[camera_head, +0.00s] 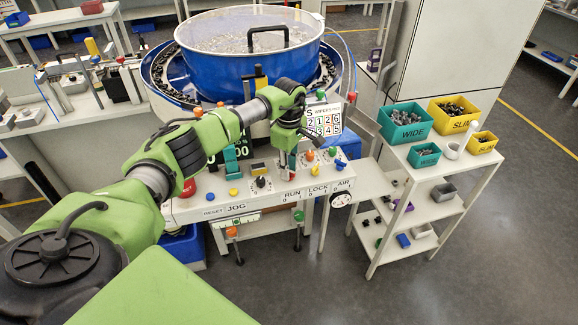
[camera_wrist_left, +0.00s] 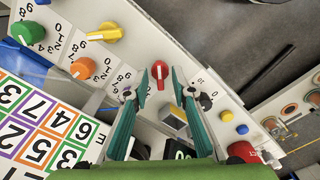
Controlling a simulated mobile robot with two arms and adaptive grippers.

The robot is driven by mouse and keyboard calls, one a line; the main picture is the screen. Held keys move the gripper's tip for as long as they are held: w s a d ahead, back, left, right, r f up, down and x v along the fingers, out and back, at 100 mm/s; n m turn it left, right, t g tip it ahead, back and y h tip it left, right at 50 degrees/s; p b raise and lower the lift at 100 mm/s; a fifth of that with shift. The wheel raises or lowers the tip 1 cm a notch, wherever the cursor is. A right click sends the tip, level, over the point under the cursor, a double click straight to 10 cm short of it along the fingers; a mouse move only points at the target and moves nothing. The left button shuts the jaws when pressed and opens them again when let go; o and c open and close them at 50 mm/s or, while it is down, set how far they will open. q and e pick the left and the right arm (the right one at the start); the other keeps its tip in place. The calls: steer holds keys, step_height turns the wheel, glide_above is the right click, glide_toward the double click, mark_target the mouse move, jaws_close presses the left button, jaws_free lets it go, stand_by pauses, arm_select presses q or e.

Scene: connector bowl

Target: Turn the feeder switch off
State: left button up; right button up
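The white control panel (camera_head: 200,205) carries several coloured knobs and labels, including RUN, LOCK and AIR. In the left wrist view, a red knob (camera_wrist_left: 159,72) with a white pointer line stands just beyond the fingertips. I cannot read a feeder label, so which knob is the feeder switch is unclear. My left gripper (camera_head: 288,155) points down at the panel. In the left wrist view, its two teal fingers (camera_wrist_left: 152,88) are apart with nothing between them, one on each side of the red knob in the picture. Contact is not visible. My right gripper is not in view.
An orange knob (camera_wrist_left: 82,68), a green knob (camera_wrist_left: 27,32) and a yellow knob (camera_wrist_left: 105,32) are near the red one. A red button (camera_head: 188,187) is at the panel's left. The blue bowl (camera_head: 215,73) stands behind; a shelf cart (camera_head: 455,163) with bins is right.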

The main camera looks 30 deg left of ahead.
arm_select(q)
jaws_close()
steer(key=n+b, duration=0.1)
steer(key=n, duration=0.1)
steer(key=shift+n, duration=0.4)
steer(key=n+b, duration=0.1)
steer(key=n, duration=0.3)
steer(key=shift+n, duration=0.3)
steer(key=n, duration=0.5)
steer(key=shift+r, duration=0.1)
steer(key=n, duration=0.5)
steer(key=shift+n, duration=0.3)
